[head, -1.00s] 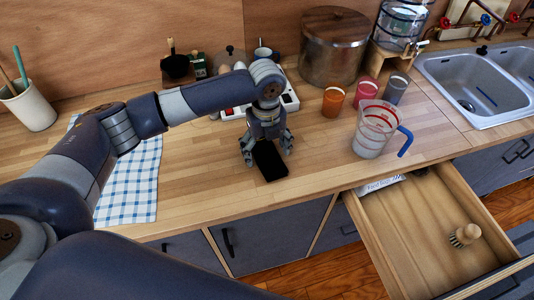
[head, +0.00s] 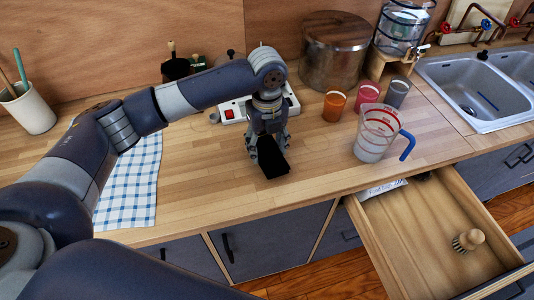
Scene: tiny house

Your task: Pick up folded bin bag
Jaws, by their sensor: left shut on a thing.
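The folded bin bag (head: 271,161) is a small black rectangle over the wooden counter (head: 210,190), near its front edge. My left gripper (head: 268,148) comes down from above and is shut on the bag, with its fingers on either side of it. The bag looks a little raised and tilted, but whether it is fully clear of the counter is hard to tell. My right gripper is not in the head view.
A measuring jug (head: 373,138) stands to the right, with orange (head: 334,106), pink and grey cups behind it. A checked cloth (head: 130,185) lies to the left. An open drawer (head: 420,225) holding a brush (head: 468,241) juts out at lower right. A power strip (head: 233,110) lies behind the gripper.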

